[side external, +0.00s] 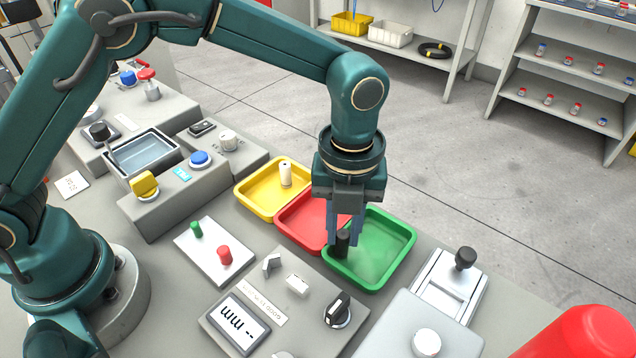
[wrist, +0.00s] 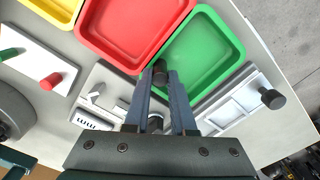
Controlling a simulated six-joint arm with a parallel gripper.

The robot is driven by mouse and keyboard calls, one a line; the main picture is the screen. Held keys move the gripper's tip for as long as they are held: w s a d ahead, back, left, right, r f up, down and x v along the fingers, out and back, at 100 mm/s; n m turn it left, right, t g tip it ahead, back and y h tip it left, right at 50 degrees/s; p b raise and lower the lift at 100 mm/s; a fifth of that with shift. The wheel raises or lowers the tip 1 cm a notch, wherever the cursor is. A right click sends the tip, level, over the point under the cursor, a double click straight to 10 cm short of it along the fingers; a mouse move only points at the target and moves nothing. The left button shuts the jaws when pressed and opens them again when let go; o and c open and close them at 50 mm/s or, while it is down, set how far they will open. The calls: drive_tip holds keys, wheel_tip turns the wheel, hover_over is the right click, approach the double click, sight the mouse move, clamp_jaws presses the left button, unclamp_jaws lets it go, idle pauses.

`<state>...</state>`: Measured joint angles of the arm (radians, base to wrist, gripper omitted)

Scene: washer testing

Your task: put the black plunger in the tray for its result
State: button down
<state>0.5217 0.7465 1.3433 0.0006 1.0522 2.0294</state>
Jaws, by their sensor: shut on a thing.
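My gripper (side external: 345,238) is shut on the black plunger (side external: 342,243), a short dark cylinder held upright between the fingertips. In the side view the plunger is at the left part of the green tray (side external: 402,258), inside its rim. In the wrist view the plunger (wrist: 160,70) shows between the fingers at the tray's near-left corner, close to the red tray (wrist: 132,58). I cannot tell whether its bottom touches the tray floor. The green tray is otherwise empty. The red tray is partly behind my gripper and looks empty.
A yellow tray (side external: 247,205) holds a white cylinder (side external: 286,174). A gauge panel (side external: 245,322) with a display and black knob (side external: 338,308) stands in front of the trays. A slide fixture with a black knob (side external: 465,258) is to the right.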

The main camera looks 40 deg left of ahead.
sight(344, 234)
drive_tip(key=c, duration=0.8)
unclamp_jaws()
drive_tip(key=shift+f, duration=0.1)
drive_tip(key=shift+o, duration=0.2)
drive_tip(key=s+a+r+n+t, duration=0.1)
drive_tip(key=a+r+n, duration=0.2)
drive_tip(key=r, duration=0.5)
drive_tip(key=a+r+n, duration=0.2)
drive_tip(key=r+n, duration=0.2)
drive_tip(key=r, duration=0.4)
drive_tip(key=s+a+f+n+t, duration=0.2)
drive_tip(key=s+a+n, duration=0.3)
drive_tip(key=n, duration=0.6)
drive_tip(key=s+a+f+n+t, duration=0.1)
drive_tip(key=s+a+n+t, duration=0.1)
drive_tip(key=s+a+n, duration=0.4)
drive_tip(key=shift+s+a+f+n+t, duration=0.35)
drive_tip(key=shift+a+n, duration=0.15)
drive_tip(key=shift+n, duration=2.1)
